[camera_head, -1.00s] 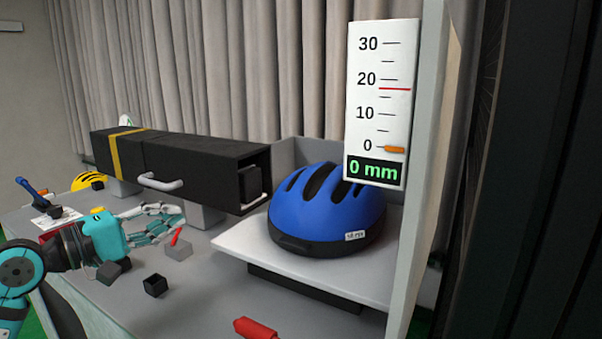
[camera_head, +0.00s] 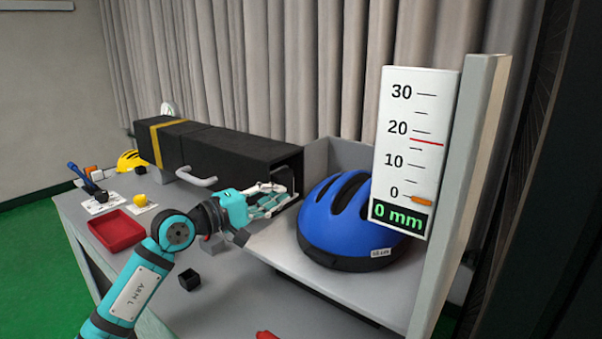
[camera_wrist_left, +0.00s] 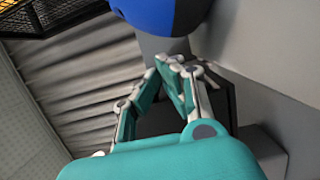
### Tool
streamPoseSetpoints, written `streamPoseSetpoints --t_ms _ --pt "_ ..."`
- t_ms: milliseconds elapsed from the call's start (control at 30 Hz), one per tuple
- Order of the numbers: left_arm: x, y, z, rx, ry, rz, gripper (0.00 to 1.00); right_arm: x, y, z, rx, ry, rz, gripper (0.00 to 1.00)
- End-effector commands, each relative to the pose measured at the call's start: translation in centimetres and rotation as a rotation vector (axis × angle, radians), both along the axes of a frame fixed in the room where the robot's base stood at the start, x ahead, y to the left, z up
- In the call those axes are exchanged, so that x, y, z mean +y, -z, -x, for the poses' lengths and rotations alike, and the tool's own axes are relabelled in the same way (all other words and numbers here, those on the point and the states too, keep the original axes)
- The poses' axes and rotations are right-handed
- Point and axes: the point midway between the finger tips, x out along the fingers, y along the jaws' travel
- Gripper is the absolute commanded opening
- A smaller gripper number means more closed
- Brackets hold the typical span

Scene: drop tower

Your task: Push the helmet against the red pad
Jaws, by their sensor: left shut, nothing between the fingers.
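The blue helmet (camera_head: 335,222) with black vents and a dark rim sits upright on a light grey shelf (camera_head: 300,260), partly behind the white scale board. It also shows at the top of the left wrist view (camera_wrist_left: 165,14). My left gripper (camera_head: 284,198) is shut and empty, just left of the helmet and by the open end of the black box. In the left wrist view its fingertips (camera_wrist_left: 174,64) point toward the helmet with a small gap. I cannot make out a red pad; the board may hide it. My right gripper is not in view.
The scale board (camera_head: 412,150) reads 0 mm, with a red line below 20. A grey post (camera_head: 462,200) stands right of it. The long black box (camera_head: 215,150) has a handle. A red tray (camera_head: 117,232) and a black cube (camera_head: 189,280) lie on the table.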

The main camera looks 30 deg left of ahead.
Motion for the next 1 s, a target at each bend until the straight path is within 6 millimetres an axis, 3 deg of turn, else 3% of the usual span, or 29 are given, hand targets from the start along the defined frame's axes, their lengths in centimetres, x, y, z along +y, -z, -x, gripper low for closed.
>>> streamPoseSetpoints --t_ms 100,400,867,1000 --pt "-1.0 -0.7 -2.4 -0.002 0.001 0.006 0.00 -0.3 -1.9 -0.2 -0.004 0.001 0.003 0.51" --pt "-2.5 -0.2 -6.0 0.001 0.001 0.003 0.00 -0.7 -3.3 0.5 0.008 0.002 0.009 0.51" --pt "-2.8 0.0 -6.5 0.001 0.001 -0.001 0.00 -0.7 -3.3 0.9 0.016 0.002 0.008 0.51" --pt "-4.7 0.1 -6.2 0.000 0.004 -0.004 0.00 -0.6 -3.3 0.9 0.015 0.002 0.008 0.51"
